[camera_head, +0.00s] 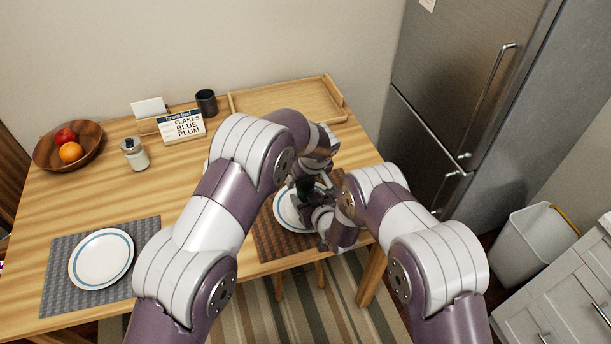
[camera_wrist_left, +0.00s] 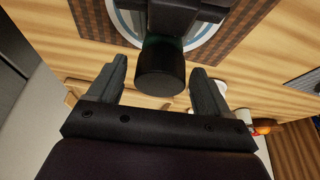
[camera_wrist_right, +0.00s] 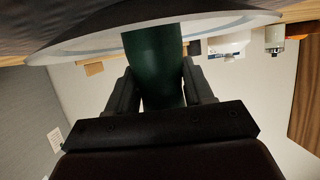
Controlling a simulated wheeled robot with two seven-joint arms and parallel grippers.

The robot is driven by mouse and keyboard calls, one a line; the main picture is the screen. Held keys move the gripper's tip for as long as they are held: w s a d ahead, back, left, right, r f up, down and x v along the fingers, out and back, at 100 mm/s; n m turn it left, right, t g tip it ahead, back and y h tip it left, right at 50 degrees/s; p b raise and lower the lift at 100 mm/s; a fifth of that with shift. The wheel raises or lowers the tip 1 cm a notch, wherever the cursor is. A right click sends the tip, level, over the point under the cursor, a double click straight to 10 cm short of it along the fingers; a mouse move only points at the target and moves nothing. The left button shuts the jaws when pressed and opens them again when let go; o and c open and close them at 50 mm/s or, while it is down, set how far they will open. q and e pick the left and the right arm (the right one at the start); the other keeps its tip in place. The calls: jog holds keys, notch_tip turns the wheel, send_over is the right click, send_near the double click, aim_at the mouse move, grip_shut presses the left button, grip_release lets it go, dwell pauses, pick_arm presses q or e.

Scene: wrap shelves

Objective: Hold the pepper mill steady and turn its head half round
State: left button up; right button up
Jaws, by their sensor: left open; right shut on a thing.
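The pepper mill is mostly hidden by my arms in the head view, where a bit of its dark green body (camera_head: 305,187) shows. In the right wrist view my right gripper (camera_wrist_right: 160,88) is shut on the green body (camera_wrist_right: 154,58). In the left wrist view the mill's black head (camera_wrist_left: 160,70) stands between the fingers of my left gripper (camera_wrist_left: 160,82), which is open with a gap on both sides. The mill is over or near the right-hand plate (camera_head: 284,212); whether it touches the plate is hidden.
A second plate (camera_head: 101,259) lies on a grey mat (camera_head: 60,290) at left. A fruit bowl (camera_head: 88,155), a jar (camera_head: 136,158), a sign (camera_head: 182,128), a dark cup (camera_head: 206,101) and a wooden tray (camera_head: 285,99) stand further back. The left middle of the table is clear.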

pick_arm(q)
jog(key=c, duration=1)
jog(key=shift+m, duration=0.3)
jog(key=m+h, duration=0.1)
jog(key=m, duration=0.1)
jog(key=shift+m, duration=0.4)
jog(key=m+h, duration=0.1)
jog(key=m, duration=0.2)
jog(key=shift+a+m+h, duration=0.15)
jog(key=shift+m+h, duration=0.15)
jog(key=m+h, duration=0.1)
jog(key=m, duration=0.3)
jog(key=shift+h, duration=0.3)
jog(key=shift+a+m+g+h, duration=0.1)
jog(key=shift+m+g+h, duration=0.3)
jog(key=shift+m, duration=1)
jog(key=shift+f, duration=0.1)
